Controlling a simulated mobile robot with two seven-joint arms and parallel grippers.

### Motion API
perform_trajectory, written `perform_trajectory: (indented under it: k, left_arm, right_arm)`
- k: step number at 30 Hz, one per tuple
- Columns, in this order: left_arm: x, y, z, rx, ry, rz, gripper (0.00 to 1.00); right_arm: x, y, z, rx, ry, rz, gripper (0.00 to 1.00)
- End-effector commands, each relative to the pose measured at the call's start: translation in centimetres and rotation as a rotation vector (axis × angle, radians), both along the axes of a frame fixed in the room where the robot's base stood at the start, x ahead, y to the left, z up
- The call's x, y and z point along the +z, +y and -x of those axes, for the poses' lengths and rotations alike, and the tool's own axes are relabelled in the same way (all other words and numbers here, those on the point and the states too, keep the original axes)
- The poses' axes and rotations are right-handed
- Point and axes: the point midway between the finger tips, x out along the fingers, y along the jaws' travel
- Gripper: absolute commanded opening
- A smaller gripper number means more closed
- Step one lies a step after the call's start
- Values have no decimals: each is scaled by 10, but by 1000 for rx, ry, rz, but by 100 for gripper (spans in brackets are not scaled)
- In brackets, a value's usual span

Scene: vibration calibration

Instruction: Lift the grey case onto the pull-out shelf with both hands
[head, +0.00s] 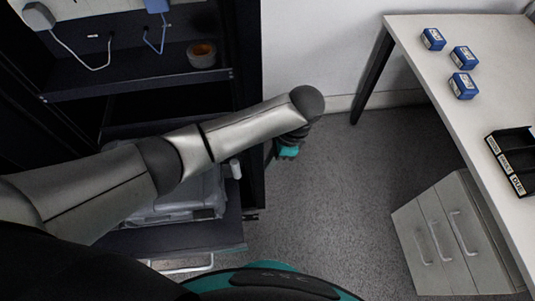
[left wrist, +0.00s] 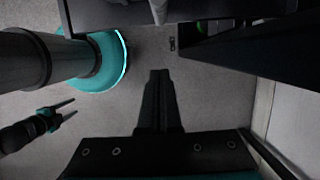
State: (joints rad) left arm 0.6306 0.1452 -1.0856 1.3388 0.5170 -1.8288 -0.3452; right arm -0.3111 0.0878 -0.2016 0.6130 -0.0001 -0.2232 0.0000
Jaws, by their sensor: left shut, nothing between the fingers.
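The grey case (head: 205,193) lies in the black rack on the pull-out shelf (head: 225,240), partly hidden behind my left arm. My left gripper (head: 288,152) hangs over the floor just right of the rack, apart from the case. Its fingers are mostly hidden in the head view. In the left wrist view (left wrist: 160,75) its fingers are together with nothing between them. My right gripper (left wrist: 72,108) shows at the left of the left wrist view, with two fingers apart and empty over the floor. It is not seen in the head view.
A higher rack shelf (head: 135,82) holds a tape roll (head: 201,54) and cables. At right, a white table (head: 430,75) carries several blue boxes (head: 463,56) and a black tray (head: 512,158). A drawer cabinet (head: 450,235) stands below. Carpet between rack and table is clear.

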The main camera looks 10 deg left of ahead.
Motion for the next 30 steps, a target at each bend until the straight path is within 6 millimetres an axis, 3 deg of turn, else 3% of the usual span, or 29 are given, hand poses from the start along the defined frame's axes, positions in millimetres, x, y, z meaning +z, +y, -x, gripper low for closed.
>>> perform_trajectory:
  k: [1,8,18,30]
  left_arm:
    - [-15,5,2,2,3,-4,0]
    - [-61,20,5,3,0,-4,0]
    - [-54,52,15,2,-1,-1,0]
    - [-54,55,16,1,-1,-1,0]
  right_arm:
    - [-7,-2,1,0,2,2,54]
    - [-22,-1,-8,-1,-13,1,54]
    - [-16,12,-16,-8,-28,-17,54]
    - [-16,10,-15,-7,-25,-15,54]
